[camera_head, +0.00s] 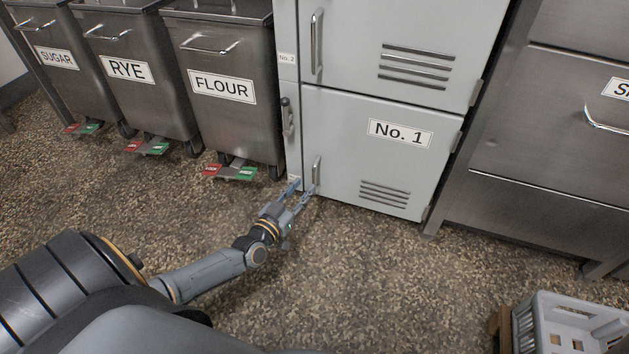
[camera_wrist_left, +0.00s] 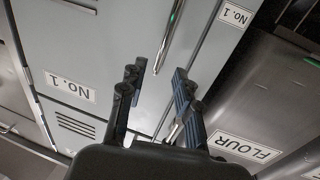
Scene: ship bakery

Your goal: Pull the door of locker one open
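The locker one door (camera_head: 360,125) is a pale grey lower door with a "No. 1" label and vent slots. It looks shut. Its upright bar handle (camera_head: 317,170) is near the door's lower left edge. My left gripper (camera_head: 302,188) is low in front of the handle, with its fingers open and empty. In the left wrist view, which is upside down, the handle (camera_wrist_left: 170,38) runs up from between the two fingertips (camera_wrist_left: 157,73). I cannot tell whether the fingers touch it. The door's label (camera_wrist_left: 70,88) shows left of the fingers. My right gripper is not in view.
Steel bins marked sugar, rye and flour (camera_head: 225,120) stand left of the locker. A steel drawer cabinet (camera_head: 540,130) stands at the right. Another locker door (camera_head: 370,30) is above. A grey crate (camera_head: 570,320) sits at the lower right. The floor (camera_head: 380,270) before the door is clear.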

